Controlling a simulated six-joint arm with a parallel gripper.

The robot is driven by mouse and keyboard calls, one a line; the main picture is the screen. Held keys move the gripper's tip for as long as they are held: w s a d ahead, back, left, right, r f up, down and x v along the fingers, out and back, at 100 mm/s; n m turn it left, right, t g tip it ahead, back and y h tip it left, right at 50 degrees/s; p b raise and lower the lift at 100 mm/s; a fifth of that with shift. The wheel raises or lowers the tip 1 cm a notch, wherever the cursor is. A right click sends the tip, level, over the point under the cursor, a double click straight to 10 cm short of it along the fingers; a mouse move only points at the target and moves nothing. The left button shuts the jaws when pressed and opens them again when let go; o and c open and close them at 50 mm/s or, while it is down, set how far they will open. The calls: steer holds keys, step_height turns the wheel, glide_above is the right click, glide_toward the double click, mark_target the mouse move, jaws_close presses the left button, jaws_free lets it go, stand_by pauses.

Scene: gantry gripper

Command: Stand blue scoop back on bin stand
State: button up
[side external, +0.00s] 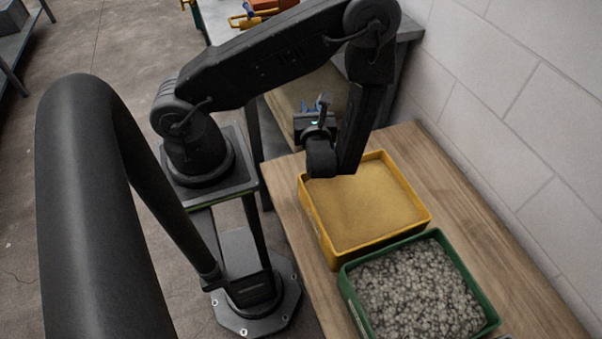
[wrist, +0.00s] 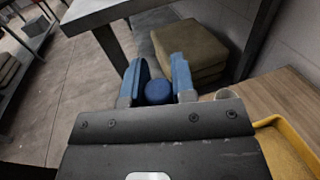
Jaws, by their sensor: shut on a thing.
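My gripper (side external: 320,119) is raised beyond the far end of the yellow bin (side external: 311,211), pointing away from it. In the wrist view my gripper (wrist: 157,75) has its two blue-faced fingers on either side of a rounded blue piece, the blue scoop (wrist: 158,93), and is shut on it. Only this rounded end of the scoop shows clearly; its bowl and tilt cannot be made out. The yellow bin holds tan grainy material, and its rim shows at the right of the wrist view (wrist: 268,122). I cannot clearly identify the bin stand.
A green bin (side external: 352,296) of grey pebbles stands beside the yellow bin on the wooden table (side external: 510,265). A small pale round object (wrist: 226,94) is at the table edge. Stacked brown sacks (wrist: 188,45) lie below, near a grey table (wrist: 100,12). A block wall borders the right.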

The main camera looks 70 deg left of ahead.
steer(key=s+a+f, duration=0.5)
steer(key=a+f, duration=0.2)
steer(key=a, duration=0.1)
step_height(320, 180, down, 8)
steer(key=shift+f, duration=0.25)
steer(key=shift+w, duration=0.1)
steer(key=shift+f, duration=0.15)
steer(key=o, duration=0.8)
steer(key=shift+o, duration=0.2)
